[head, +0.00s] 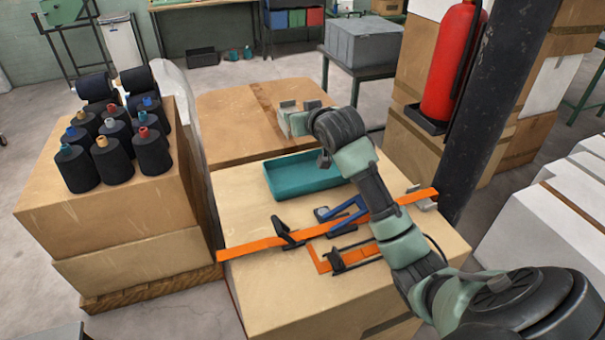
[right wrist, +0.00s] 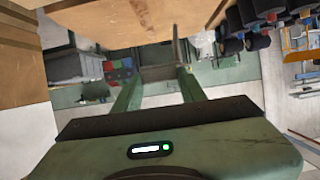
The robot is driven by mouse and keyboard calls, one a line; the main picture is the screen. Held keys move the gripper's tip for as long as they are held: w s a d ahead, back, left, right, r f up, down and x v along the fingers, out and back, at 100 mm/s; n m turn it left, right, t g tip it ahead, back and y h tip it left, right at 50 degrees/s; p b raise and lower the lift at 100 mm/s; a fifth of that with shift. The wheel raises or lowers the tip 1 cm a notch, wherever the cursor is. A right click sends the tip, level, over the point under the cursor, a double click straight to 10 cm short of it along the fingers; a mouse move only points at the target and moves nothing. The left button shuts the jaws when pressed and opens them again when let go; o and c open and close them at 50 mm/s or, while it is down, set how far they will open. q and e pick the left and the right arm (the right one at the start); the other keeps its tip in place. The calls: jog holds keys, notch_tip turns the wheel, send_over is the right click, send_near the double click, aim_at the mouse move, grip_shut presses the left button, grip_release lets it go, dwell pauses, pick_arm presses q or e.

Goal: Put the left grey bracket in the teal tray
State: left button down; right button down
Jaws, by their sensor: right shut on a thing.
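The teal tray (head: 283,190) lies on the near cardboard box top; my right arm covers its right end. My right gripper (head: 291,118) is beyond and above the tray, over the far box. It is shut on a grey bracket (right wrist: 160,73), an angled plate between its fingertips (right wrist: 157,80) in the right wrist view. In the head view this bracket shows only as a small pale grey shape. Another grey bracket (head: 420,195) lies at the right end of the orange strip, at the box's right side. My left gripper is not in view.
An orange strip (head: 255,245) crosses the near box, with a black clamp (head: 286,232), a blue-handled tool (head: 345,215) and an orange square (head: 322,262) around it. Black thread cones (head: 112,140) stand on the left box. A dark post (head: 500,110) and red extinguisher (head: 452,65) stand right.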

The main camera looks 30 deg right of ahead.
notch_tip(320, 180, down, 19)
jog(key=shift+a+r, duration=0.15)
jog(key=shift+r, duration=0.05)
dwell(0.3)
jog(key=c, duration=0.8)
grip_release()
jog(key=shift+f, duration=0.15)
jog(key=shift+r, duration=0.2)
jog(key=v, duration=1.2)
